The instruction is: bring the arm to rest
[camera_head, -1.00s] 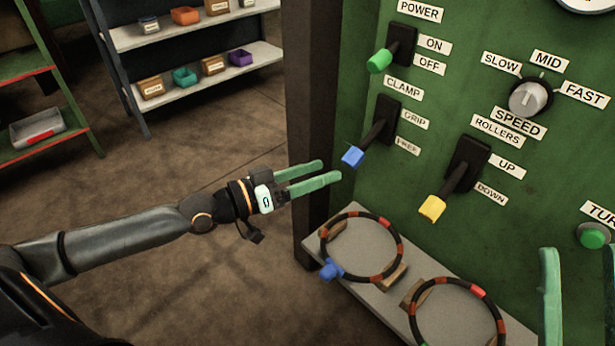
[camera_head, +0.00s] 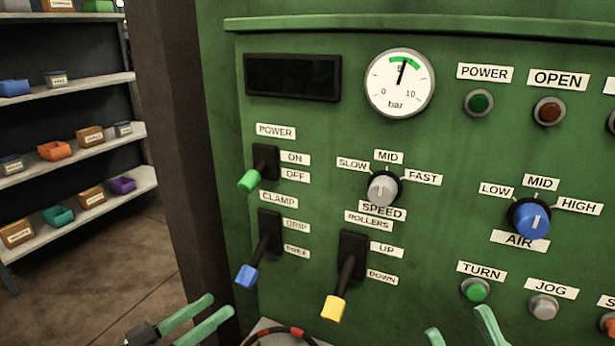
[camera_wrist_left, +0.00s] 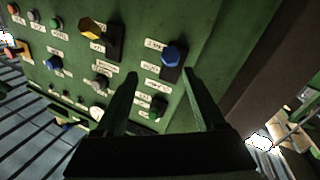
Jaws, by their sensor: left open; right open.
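My left gripper (camera_head: 221,305) is open and empty at the bottom of the head view, below and left of the blue-tipped CLAMP lever (camera_head: 246,276). That lever points down, its tip below the FREE label. In the left wrist view the open fingers (camera_wrist_left: 160,73) show nothing between them, and the blue tip (camera_wrist_left: 172,55) shows beyond them, apart from them as far as I can tell. My right gripper (camera_head: 458,322) is open at the bottom edge; only its green fingers show, with nothing visible between them.
The green panel (camera_head: 330,220) carries a green-tipped POWER lever (camera_head: 250,180), a yellow-tipped ROLLERS lever (camera_head: 334,307), a SPEED knob (camera_head: 382,188), a blue AIR knob (camera_head: 531,218) and a gauge (camera_head: 400,83). A ring (camera_head: 290,334) shows at the bottom. Shelves (camera_head: 75,205) stand left; floor between is clear.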

